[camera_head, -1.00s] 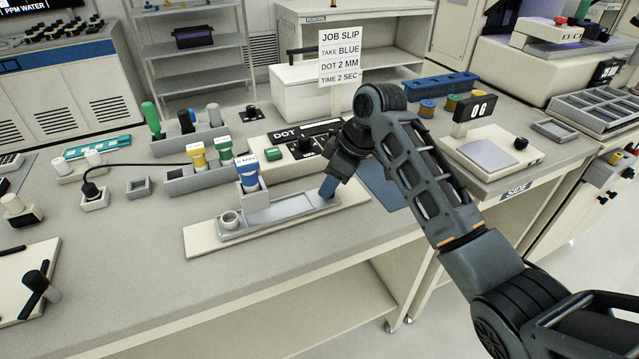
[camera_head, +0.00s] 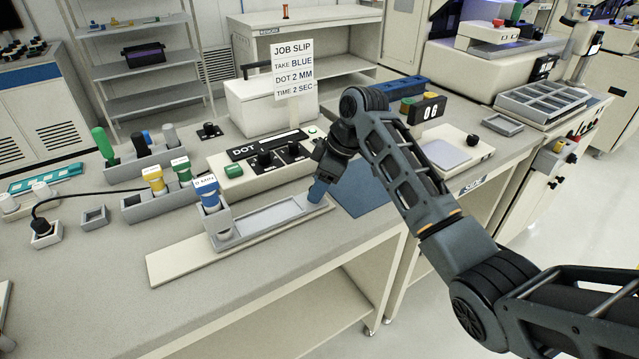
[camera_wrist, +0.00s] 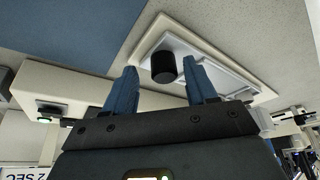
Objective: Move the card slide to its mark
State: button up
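The card slide (camera_head: 270,217) is a shallow grey tray on a long cream base (camera_head: 175,262). It sits at the right end of the base, with bare base to its left. The blue-capped bottle (camera_head: 207,194) stands in a grey holder at the slide's left end, close to the slide's round cup (camera_head: 226,234). My gripper (camera_head: 317,190) is low at the slide's right end. In the wrist view, the slide's black knob (camera_wrist: 163,67) lies between my blue fingers (camera_wrist: 162,82), with a gap on each side. I cannot make out the mark.
Behind the slide is the cream DOT control box (camera_head: 265,160) with knobs. A rack with yellow and green bottles (camera_head: 165,200) stands at left. A blue mat (camera_head: 365,193) lies right of the base. The job slip (camera_head: 294,68) stands behind. The bench front is clear.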

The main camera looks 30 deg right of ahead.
jog(key=v, duration=0.7)
jog(key=shift+r, duration=0.35)
jog(key=shift+s+d, duration=0.1)
jog(key=shift+s, duration=0.05)
